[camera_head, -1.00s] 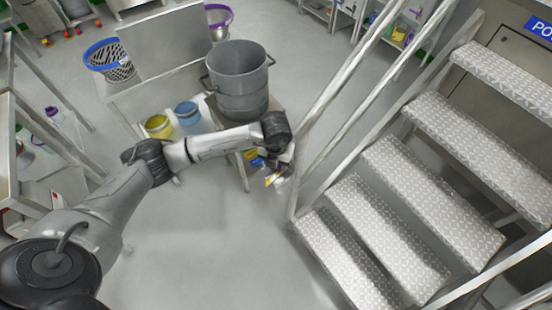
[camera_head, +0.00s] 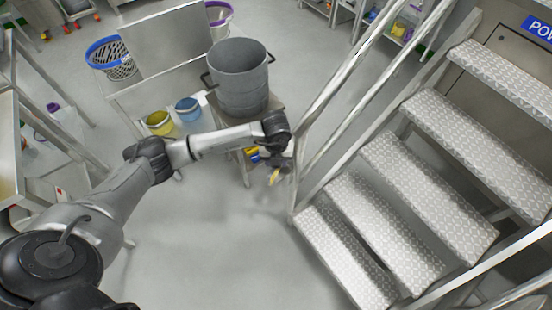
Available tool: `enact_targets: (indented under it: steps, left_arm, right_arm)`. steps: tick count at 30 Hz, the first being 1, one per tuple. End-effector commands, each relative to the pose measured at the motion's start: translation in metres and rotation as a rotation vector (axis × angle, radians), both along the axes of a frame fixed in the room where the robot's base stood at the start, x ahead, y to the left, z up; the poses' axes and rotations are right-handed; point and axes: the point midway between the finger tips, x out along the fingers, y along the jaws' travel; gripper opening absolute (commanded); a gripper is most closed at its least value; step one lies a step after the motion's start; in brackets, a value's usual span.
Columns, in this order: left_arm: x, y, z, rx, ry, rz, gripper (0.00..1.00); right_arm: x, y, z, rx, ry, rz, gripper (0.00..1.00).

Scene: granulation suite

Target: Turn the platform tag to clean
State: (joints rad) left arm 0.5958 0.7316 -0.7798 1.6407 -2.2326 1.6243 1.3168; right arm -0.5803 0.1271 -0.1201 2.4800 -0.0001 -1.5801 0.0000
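My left arm reaches in from the left to the foot of the stair handrail. My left gripper (camera_head: 277,163) is small and dark there, pointing down, and its fingers are partly hidden by the wrist. A small yellow piece (camera_head: 274,176), possibly the platform tag, shows right at the fingertips, beside the handrail post. It is too small to read, and I cannot tell whether the fingers hold it. My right gripper is out of view.
Metal steps with treadplate treads (camera_head: 400,190) and a handrail (camera_head: 345,100) fill the right side. A grey bucket (camera_head: 240,80) stands on a cart behind my forearm, with yellow (camera_head: 160,123) and blue (camera_head: 188,108) pails nearby. The floor in the middle front is clear.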

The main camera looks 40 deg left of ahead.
Motion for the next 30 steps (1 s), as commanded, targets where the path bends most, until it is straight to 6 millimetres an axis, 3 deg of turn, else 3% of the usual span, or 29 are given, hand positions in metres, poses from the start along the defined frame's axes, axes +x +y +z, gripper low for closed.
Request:
enact_targets:
  steps: [3, 4, 11, 22, 30]
  left_arm:
    - [0.0, 0.0, 0.001, -0.001, -0.001, -0.001, 0.2]
    - [0.0, 0.0, 0.001, -0.001, -0.001, -0.001, 0.46]
    - [0.0, 0.0, 0.0, -0.001, -0.001, -0.001, 0.68]
    - [0.001, 0.0, 0.008, 0.0, -0.003, -0.001, 0.7]
    - [0.001, 0.0, 0.056, 0.0, -0.004, -0.002, 0.7]
  right_arm:
    - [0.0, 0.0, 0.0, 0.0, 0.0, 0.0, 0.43]
    - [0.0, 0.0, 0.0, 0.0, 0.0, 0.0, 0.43]
    - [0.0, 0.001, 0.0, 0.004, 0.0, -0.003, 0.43]
    - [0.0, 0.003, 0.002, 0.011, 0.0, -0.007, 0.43]
    - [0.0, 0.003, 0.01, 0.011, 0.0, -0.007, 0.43]
